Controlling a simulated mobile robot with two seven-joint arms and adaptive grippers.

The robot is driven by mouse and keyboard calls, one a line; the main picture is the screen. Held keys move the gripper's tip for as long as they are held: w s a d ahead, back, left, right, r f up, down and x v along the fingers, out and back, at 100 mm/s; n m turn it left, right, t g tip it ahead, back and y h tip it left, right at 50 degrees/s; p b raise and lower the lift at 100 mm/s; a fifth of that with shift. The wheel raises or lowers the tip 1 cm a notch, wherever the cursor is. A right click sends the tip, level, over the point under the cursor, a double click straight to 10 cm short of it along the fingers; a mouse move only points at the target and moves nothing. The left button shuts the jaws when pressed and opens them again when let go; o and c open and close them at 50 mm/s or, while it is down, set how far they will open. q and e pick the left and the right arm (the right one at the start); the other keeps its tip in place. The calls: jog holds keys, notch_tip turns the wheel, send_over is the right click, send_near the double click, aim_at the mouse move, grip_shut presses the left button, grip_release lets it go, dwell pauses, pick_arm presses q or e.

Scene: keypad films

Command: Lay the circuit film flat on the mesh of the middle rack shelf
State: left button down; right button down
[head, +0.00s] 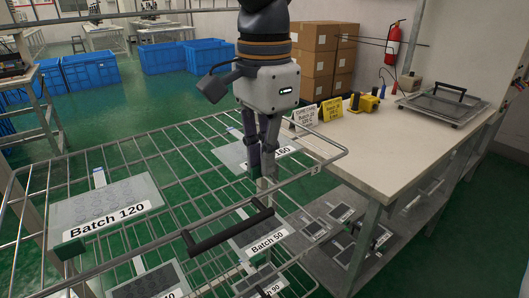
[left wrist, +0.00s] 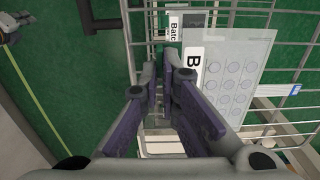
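Several grey circuit films with white batch labels lie on the wire rack (head: 190,150). One labelled Batch 120 (head: 105,205) lies on the top visible mesh at left. One with a label ending in 60 (head: 232,155) lies on the same mesh, partly hidden behind my left gripper. Batch 50 (head: 262,238) lies lower down. I cannot tell which one the task means. My left gripper (head: 262,172) points down over the rack, fingers slightly apart, with no film seen between them. In the left wrist view, a film (left wrist: 235,80) lies right of the fingertips. My right gripper is not in view.
A black handle (head: 230,229) crosses the rack's front. A workbench (head: 375,140) at right holds a white sign (head: 303,117), a yellow sign (head: 332,112), a yellow tool (head: 366,103) and a flat framed device (head: 440,106). More films lie on its lower shelf. Blue crates (head: 90,72) stand behind.

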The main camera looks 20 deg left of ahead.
pick_arm(q)
jog(key=c, duration=1.7)
grip_release()
notch_tip(320, 180, up, 12)
